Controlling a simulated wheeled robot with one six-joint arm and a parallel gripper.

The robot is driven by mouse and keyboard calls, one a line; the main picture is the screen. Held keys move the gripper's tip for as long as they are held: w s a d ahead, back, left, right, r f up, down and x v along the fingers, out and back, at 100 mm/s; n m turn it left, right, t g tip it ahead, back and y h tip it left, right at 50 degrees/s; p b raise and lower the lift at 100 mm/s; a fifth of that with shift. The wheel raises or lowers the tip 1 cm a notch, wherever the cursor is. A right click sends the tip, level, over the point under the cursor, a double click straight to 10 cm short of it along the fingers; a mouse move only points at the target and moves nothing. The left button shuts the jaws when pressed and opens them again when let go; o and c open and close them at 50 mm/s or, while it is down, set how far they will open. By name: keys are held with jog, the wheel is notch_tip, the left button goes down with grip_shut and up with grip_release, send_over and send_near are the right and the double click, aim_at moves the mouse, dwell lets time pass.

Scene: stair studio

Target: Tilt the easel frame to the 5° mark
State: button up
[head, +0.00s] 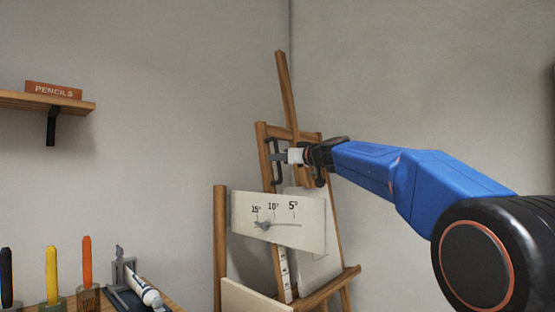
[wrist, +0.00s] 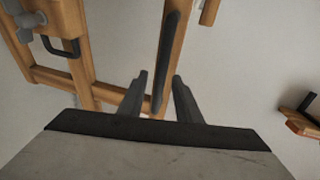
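The wooden easel frame (head: 262,150) stands in the room's corner, with a dark upright handle (head: 276,165) on it. A pale scale card (head: 315,225) in front carries 15°, 10° and 5° marks. A grey pointer (head: 264,225) on it has its wide left end below and between 15° and 10°; its exact reading is unclear. My gripper (head: 283,157) is at the handle in the head view. In the wrist view my gripper (wrist: 160,86) has its fingers apart, with the dark handle bar (wrist: 170,55) between them. I see no clear contact with either finger.
A wall shelf (head: 50,101) with a PENCILS box (head: 53,90) is at the left. Below it are several coloured upright tools, including an orange one (head: 87,260), and a white tube (head: 145,290). The wall right of the easel is bare.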

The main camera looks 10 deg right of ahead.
jog(key=shift+x, duration=0.95)
grip_shut()
jog(key=s+d+r+t, duration=0.1)
jog(key=s+d, duration=0.6)
jog(key=s, duration=0.3)
jog(key=shift+d+y, duration=0.25)
jog(key=shift+y, duration=0.05)
jog(key=shift+s, duration=0.1)
grip_release()
jog(key=shift+r, duration=0.1)
